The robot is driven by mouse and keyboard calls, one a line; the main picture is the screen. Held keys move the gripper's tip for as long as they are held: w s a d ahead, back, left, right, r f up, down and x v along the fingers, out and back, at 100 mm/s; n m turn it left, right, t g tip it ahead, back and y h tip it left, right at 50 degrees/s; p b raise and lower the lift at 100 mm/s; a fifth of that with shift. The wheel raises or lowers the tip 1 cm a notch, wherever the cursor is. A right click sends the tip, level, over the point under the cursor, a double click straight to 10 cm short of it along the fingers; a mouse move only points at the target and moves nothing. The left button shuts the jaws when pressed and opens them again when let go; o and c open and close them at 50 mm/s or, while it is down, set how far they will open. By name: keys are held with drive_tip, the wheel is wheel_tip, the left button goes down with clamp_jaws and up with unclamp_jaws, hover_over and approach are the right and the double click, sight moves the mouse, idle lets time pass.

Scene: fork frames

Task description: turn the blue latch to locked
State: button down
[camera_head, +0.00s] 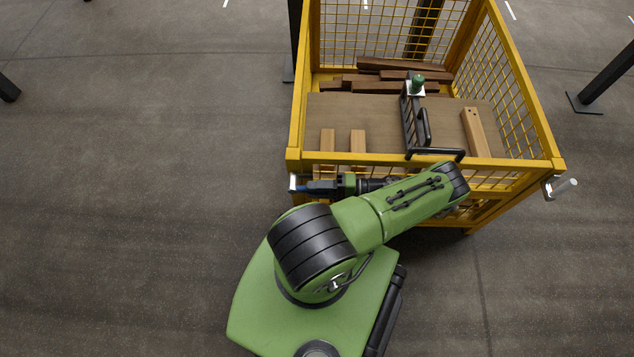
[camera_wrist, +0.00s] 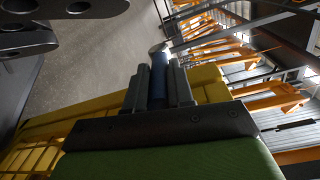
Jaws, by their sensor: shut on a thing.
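The blue latch (camera_wrist: 158,75) shows in the wrist view as a short blue handle with a pale metal end (camera_wrist: 159,49). My gripper (camera_wrist: 159,88) has its two grey fingers on either side of the handle and is shut on it. In the head view my gripper (camera_head: 318,187) reaches left to the front left corner of the yellow cage (camera_head: 296,130). Only a small bit of blue (camera_head: 301,186) shows there, beside a pale metal piece (camera_head: 292,182). The fingers hide most of the handle, and I cannot tell the latch's exact angle.
The cage holds a brown board (camera_head: 380,115), dark timber (camera_head: 360,82) and a black metal frame (camera_head: 415,115). A second, pale handle (camera_head: 563,187) sticks out at the front right corner. Dark posts (camera_head: 605,75) stand beside the cage.

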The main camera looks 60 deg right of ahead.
drive_tip(key=shift+f+t, duration=0.2)
drive_tip(key=shift+t, duration=0.2)
drive_tip(key=c, duration=1)
unclamp_jaws()
drive_tip(key=v, duration=1.5)
drive_tip(key=shift+s+d, duration=0.25)
drive_tip(key=shift+d, duration=0.05)
